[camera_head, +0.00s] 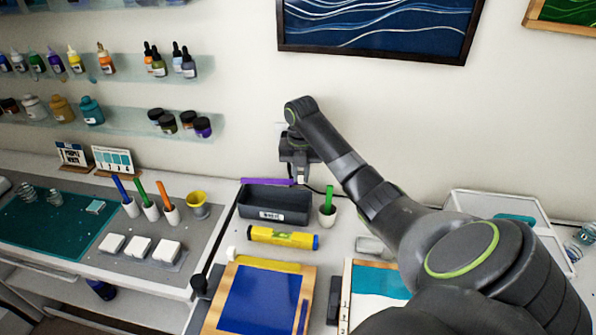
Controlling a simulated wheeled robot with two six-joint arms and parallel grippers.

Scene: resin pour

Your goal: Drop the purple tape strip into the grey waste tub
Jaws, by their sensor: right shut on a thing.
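The purple tape strip (266,182) is a thin straight bar lying level at the far rim of the grey waste tub (275,213), seen above it in the picture. My right gripper (301,178) points down at the strip's right end and is shut on it. Whether the strip touches the tub's rim I cannot tell. The tub is a dark grey rectangular box with a white label on its front. My left gripper is out of view.
A white cup with a green marker (328,201) stands just right of the tub. A yellow tube (283,237) lies in front. A blue panel in a wooden frame (259,297) is nearer. A yellow cup (197,205) stands left. A clear tray (500,208) is at right.

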